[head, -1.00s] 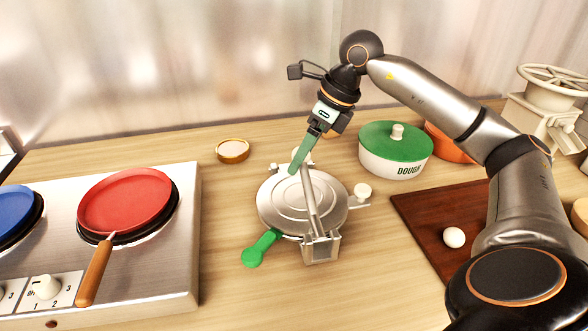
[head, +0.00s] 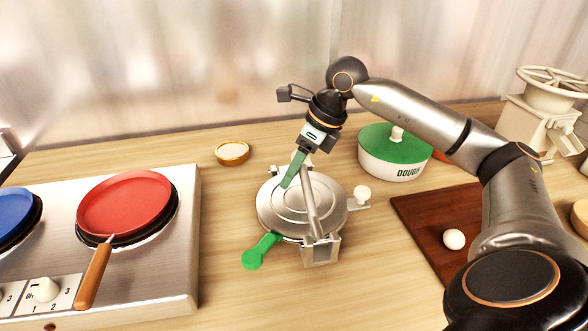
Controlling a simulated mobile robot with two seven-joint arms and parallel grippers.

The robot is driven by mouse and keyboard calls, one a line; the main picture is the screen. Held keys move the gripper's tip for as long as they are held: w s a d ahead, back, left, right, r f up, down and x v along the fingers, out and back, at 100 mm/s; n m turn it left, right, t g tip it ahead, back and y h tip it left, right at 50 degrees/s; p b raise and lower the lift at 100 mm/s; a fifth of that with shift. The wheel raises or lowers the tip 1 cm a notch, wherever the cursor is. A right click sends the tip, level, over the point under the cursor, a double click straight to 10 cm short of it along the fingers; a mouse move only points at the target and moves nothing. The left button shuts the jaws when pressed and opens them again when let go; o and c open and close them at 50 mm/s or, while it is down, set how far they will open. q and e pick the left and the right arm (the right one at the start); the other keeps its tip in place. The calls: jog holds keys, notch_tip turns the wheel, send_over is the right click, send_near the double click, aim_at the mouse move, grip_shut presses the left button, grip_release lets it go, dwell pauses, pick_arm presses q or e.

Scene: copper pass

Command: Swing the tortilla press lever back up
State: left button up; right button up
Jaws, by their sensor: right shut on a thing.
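The tortilla press (head: 272,212) stands on the counter, its round silver plate lying flat. A metal bar, seemingly the lever (head: 311,208), runs from the front bracket (head: 320,250) across the plate to the back. A bright green handle (head: 262,251) sticks out at the press's front left. My right gripper (head: 305,148) is above the back of the press, shut on a long green strip (head: 292,171). The strip slants down left, its tip over the plate's back left. I cannot tell whether it touches the plate. My left gripper is out of view.
A stove (head: 180,262) with a red pan (head: 128,203) is on the left. A small bowl (head: 232,153) is behind the press. A green-lidded dough pot (head: 392,166) and a brown board (head: 418,214) with a white ball (head: 454,239) are right. Counter is free in front.

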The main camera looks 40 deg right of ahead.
jog(key=shift+d, duration=0.1)
grip_shut()
jog(key=shift+f, duration=0.1)
dwell(0.7)
